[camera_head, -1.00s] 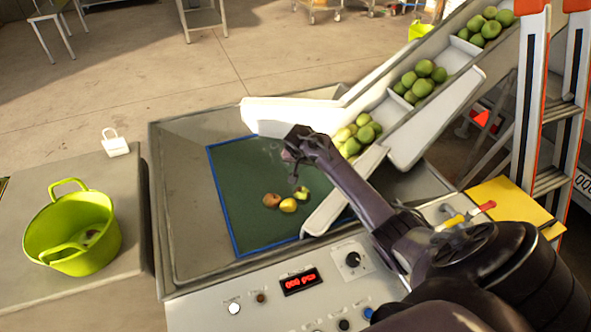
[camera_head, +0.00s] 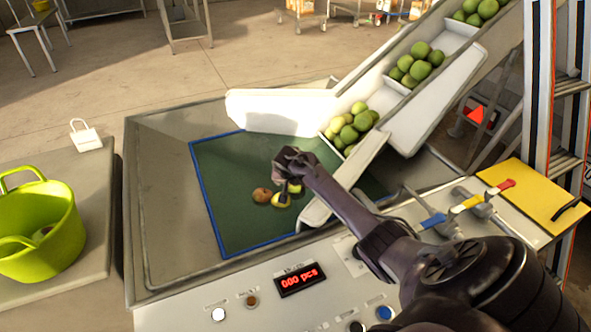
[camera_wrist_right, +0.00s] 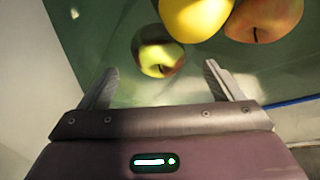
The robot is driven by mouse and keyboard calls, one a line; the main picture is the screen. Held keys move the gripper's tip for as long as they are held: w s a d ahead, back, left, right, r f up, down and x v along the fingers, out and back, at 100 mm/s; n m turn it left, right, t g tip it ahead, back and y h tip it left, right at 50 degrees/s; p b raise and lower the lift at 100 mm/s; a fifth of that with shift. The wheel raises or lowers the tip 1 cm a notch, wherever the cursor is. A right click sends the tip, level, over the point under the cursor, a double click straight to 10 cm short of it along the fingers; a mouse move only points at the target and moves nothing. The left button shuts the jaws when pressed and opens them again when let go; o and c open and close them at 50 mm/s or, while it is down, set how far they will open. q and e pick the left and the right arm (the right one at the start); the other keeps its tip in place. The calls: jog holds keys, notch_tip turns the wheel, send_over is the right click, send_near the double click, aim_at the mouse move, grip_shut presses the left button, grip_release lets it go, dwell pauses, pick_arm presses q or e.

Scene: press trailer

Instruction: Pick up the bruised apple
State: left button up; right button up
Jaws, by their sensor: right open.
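My right gripper (camera_head: 286,183) hangs over the apples on the green mat (camera_head: 225,215), fingers pointing down. In the right wrist view its two fingers (camera_wrist_right: 162,82) are apart with nothing held. A small yellow-green apple with a dark brown patch (camera_wrist_right: 160,60) lies just beyond and between the fingertips. In the head view the gripper partly hides this apple (camera_head: 298,187). A yellow apple (camera_wrist_right: 195,15) and a reddish apple (camera_wrist_right: 265,18) lie close by, also seen in the head view as yellow (camera_head: 280,201) and reddish (camera_head: 262,195). My left gripper is not in view.
A white chute (camera_head: 425,110) with green apples slopes down to the mat's right side. A control panel with a red display (camera_head: 300,280) lies in front. A green tub (camera_head: 40,235) stands at left. The mat's left part is clear.

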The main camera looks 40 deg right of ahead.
aim_at(296, 187)
jog(key=b+x, duration=0.1)
jog(key=x, duration=0.3)
jog(key=shift+s+d+f, duration=0.1)
jog(key=shift+f, duration=0.05)
jog(key=shift+d+f+b, duration=0.2)
jog(key=shift+f+b, duration=0.2)
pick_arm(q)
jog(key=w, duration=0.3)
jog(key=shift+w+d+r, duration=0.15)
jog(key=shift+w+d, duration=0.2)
pick_arm(e)
jog(key=shift+c, duration=0.4)
jog(key=c, duration=1.1)
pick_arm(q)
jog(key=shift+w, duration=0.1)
pick_arm(e)
jog(key=shift+r, duration=0.1)
